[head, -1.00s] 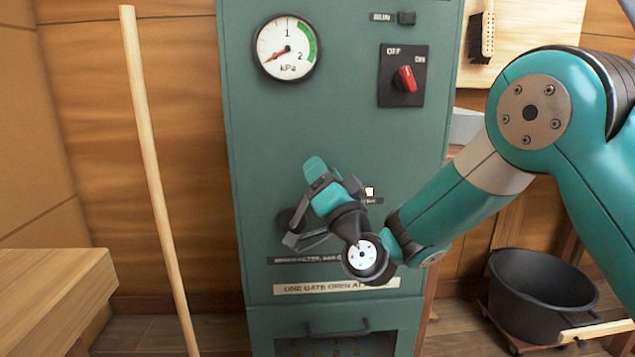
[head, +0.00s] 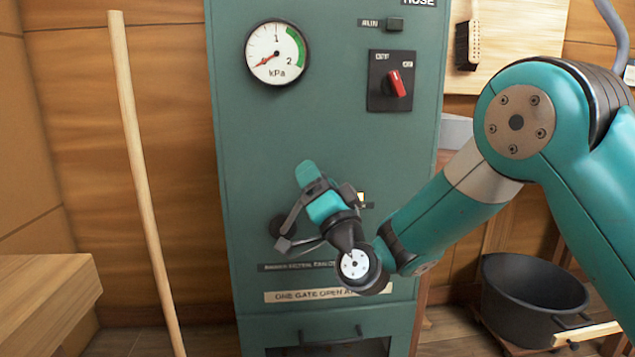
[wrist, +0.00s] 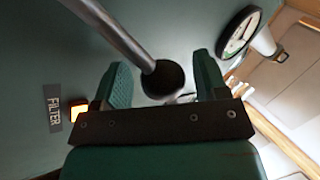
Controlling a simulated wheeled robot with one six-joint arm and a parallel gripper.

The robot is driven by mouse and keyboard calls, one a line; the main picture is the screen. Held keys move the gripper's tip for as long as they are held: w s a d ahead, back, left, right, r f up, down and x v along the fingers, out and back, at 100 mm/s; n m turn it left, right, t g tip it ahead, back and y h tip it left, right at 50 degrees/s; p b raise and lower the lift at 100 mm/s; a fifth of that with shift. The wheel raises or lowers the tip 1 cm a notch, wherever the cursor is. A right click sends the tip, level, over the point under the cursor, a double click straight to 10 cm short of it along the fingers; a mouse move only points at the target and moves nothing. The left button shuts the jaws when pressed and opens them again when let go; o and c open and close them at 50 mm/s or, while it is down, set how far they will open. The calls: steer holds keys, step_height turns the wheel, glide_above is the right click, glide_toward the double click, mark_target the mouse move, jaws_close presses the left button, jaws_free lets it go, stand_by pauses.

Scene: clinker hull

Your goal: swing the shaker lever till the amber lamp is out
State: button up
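The shaker lever (wrist: 115,33) shows in the wrist view as a grey rod ending in a black ball knob (wrist: 165,80). The knob appears between the two teal finger pads of my gripper (wrist: 162,80), with a gap on each side. The gripper is open. In the head view my gripper (head: 284,232) is at the front of the green cabinet (head: 345,135), by a dark round part; the lever is hard to tell from the fingers there. The amber lamp (wrist: 76,110) glows beside the FILTER label. It shows in the head view (head: 361,198), partly behind my wrist.
The cabinet carries a gauge (head: 276,53) with its needle low and a red rotary switch (head: 396,83). A wooden pole (head: 145,190) stands at left, near a wooden bench (head: 45,295). A black tub (head: 535,300) stands at lower right.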

steer(key=shift+s+d+f+b, duration=0.1)
steer(key=shift+s+f+b, duration=0.25)
steer(key=shift+b, duration=0.3)
steer(key=b+v, duration=0.8)
steer(key=v, duration=0.8)
steer(key=shift+s+d+b, duration=0.15)
steer(key=shift+s+b, duration=0.1)
steer(key=shift+b, duration=0.15)
